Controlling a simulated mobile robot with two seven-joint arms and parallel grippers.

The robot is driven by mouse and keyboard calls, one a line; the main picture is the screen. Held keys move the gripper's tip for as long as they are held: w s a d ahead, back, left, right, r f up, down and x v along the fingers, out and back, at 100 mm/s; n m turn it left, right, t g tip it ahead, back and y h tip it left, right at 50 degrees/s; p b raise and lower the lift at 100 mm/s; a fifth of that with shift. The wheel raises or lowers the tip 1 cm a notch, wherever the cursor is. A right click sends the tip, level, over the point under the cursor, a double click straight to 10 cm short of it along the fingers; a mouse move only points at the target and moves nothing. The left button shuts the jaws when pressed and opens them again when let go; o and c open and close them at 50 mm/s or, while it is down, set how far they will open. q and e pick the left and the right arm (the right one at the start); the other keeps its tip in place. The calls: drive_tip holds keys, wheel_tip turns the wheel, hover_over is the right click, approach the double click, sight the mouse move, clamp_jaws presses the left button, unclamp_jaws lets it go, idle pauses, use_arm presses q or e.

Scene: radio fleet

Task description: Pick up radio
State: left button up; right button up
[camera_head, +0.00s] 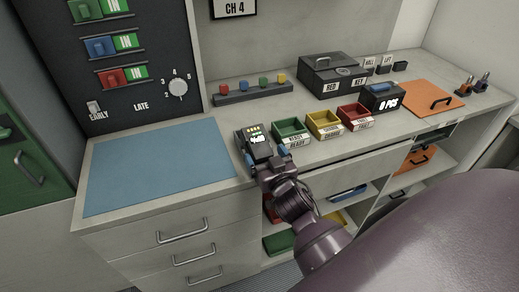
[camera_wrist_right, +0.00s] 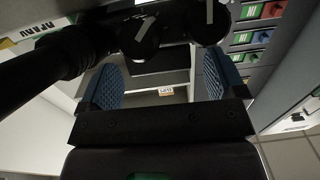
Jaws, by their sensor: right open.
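The radio (camera_head: 257,142) is a dark device with gold contacts and a small white label, at the counter's front edge in the head view. Part of the radio is hidden by the gripper. My left gripper is not in view.
Green (camera_head: 291,130), yellow (camera_head: 324,123) and red (camera_head: 355,116) trays stand right of the radio. A blue mat (camera_head: 158,168) lies bare on the left. Behind are a rack with colored pegs (camera_head: 263,86) and a black key box (camera_head: 332,75). Drawers and shelves are below.

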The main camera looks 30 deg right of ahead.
sight(254, 139)
drive_tip(key=shift+x, duration=1.45)
drive_tip(key=c, duration=0.9)
drive_tip(key=shift+c, duration=1.2)
drive_tip(key=shift+r, duration=0.15)
